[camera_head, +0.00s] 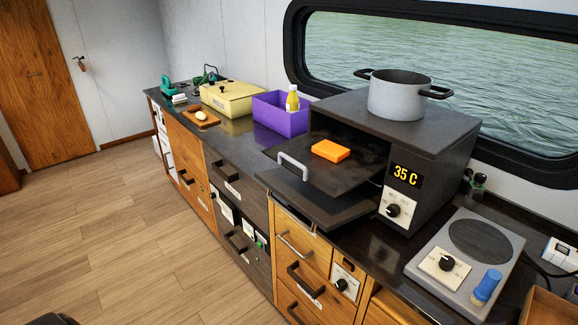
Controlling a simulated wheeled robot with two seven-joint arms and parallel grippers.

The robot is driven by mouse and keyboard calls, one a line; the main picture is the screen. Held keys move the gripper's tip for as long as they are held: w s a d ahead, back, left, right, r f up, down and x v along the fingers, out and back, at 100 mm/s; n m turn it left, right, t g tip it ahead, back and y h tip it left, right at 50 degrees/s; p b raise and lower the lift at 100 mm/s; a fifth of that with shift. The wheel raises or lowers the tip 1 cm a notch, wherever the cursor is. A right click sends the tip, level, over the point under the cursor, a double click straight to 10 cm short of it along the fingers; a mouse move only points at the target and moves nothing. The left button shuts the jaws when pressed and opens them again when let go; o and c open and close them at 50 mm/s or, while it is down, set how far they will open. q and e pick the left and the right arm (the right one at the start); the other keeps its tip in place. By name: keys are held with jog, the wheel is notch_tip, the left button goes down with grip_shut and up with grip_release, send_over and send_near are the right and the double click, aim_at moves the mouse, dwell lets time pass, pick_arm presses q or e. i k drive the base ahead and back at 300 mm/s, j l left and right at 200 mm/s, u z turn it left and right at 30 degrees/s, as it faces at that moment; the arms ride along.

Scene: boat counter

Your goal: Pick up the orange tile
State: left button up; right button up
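The orange tile (330,151) is a small flat rectangular block. It lies on the dark pulled-out tray (348,177) at the front of the dark oven (438,154). The tray has a pale handle (293,166) at its left front side. The tile's top and front side show fully, with nothing on it. Neither of my grippers shows in the head view.
A grey pot (399,95) stands on the oven. A hot plate (467,262) with a blue cylinder (487,285) is at the right. A purple bin (279,117) holding a yellow bottle (292,98) and a yellow box (231,93) stand farther left. The floor before the counter is open.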

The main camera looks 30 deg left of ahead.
aim_at(335, 153)
jog(key=j+z, duration=0.25)
jog(key=z, duration=0.25)
jog(key=j+z, duration=0.25)
jog(key=z, duration=0.25)
jog(key=j+z, duration=0.25)
jog(key=z, duration=0.25)
jog(key=k+j+z, duration=0.1)
jog(key=z, duration=0.4)
jog(key=k+j+z, duration=0.45)
jog(key=k+j, duration=0.25)
jog(key=k+j+z, duration=0.4)
jog(key=k+j, duration=0.2)
jog(key=k, duration=0.15)
